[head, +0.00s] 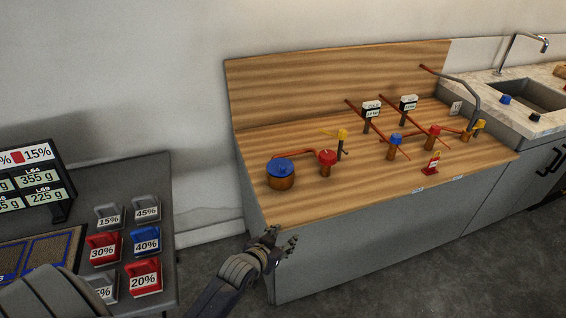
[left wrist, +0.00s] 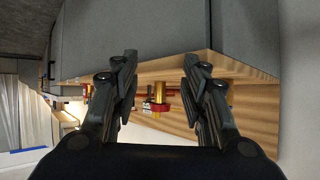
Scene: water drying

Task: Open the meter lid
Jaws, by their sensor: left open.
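The meter (head: 281,180) is a round copper-coloured body near the front left corner of the wooden counter. Its blue lid (head: 280,167) lies flat over the top and looks shut. My left gripper (head: 284,240) is open and empty, in front of the cabinet and below the counter's front edge, apart from the meter. In the left wrist view the two fingers (left wrist: 160,75) are spread, with the counter edge and a red-and-brass valve (left wrist: 159,100) showing between them. I cannot make out the blue lid there. My right gripper is not in view.
A red-topped valve (head: 326,158) stands just right of the meter, with a yellow-handled tap (head: 341,138) behind it. Pipes, gauges and more valves fill the counter's right part. A dark table (head: 150,190) with labelled blocks stands at left. The counter front (head: 360,252) is close to my gripper.

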